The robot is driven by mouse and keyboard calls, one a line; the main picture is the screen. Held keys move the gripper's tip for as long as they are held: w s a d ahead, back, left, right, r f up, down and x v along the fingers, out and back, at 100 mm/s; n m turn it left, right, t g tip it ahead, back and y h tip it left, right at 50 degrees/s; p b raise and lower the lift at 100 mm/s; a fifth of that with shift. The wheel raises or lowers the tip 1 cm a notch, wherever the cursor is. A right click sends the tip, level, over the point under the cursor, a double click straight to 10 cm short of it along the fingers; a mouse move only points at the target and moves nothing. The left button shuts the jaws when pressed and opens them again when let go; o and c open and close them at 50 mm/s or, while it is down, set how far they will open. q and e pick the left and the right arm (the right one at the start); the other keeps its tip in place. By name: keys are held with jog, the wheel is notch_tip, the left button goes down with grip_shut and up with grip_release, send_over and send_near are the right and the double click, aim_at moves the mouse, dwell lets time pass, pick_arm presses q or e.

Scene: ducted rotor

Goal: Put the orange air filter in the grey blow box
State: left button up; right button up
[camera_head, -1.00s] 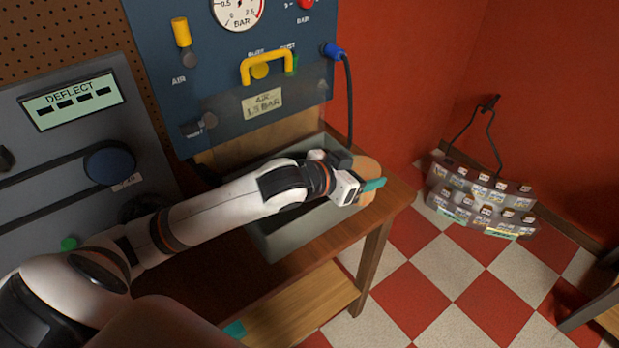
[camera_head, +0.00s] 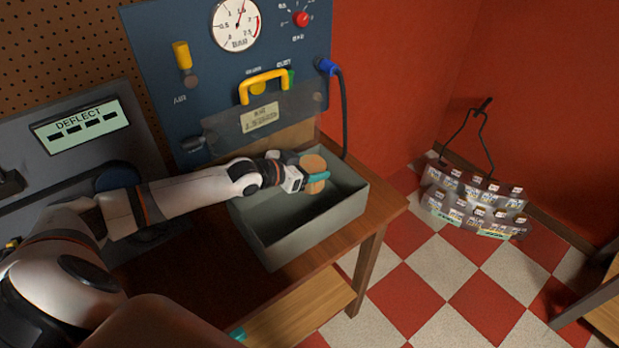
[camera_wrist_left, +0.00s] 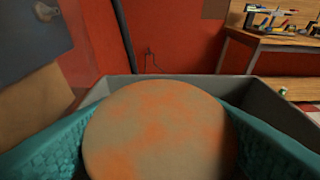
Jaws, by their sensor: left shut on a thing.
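The orange air filter (camera_head: 314,172) is a round disc, dusty grey-tan over orange. My left gripper (camera_head: 316,177) is shut on it, with teal fingers on either side. In the left wrist view the filter (camera_wrist_left: 160,130) fills the lower middle between the teal fingers. The grey blow box (camera_head: 312,228) is an open-topped grey tray on the wooden bench. The filter is held over the box's opening, towards its back; I cannot tell its exact height. The box rim (camera_wrist_left: 190,82) shows behind the filter in the left wrist view. My right gripper is not in view.
A blue panel (camera_head: 215,75) with a gauge, yellow handle and clear flap stands behind the box. A blue-plugged hose (camera_head: 344,110) hangs at its right. A grey DEFLECT machine (camera_head: 80,140) is at left.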

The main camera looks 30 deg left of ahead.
pick_arm(q)
notch_tip(320, 180, down, 4)
jog(key=shift+f, duration=0.2)
jog(key=shift+w+a+f+p, duration=0.15)
jog(key=shift+a+f+p, duration=0.05)
jog(key=shift+f+p, duration=0.25)
jog(key=shift+f, duration=0.15)
jog(key=o, duration=1)
jog(key=shift+o, duration=0.2)
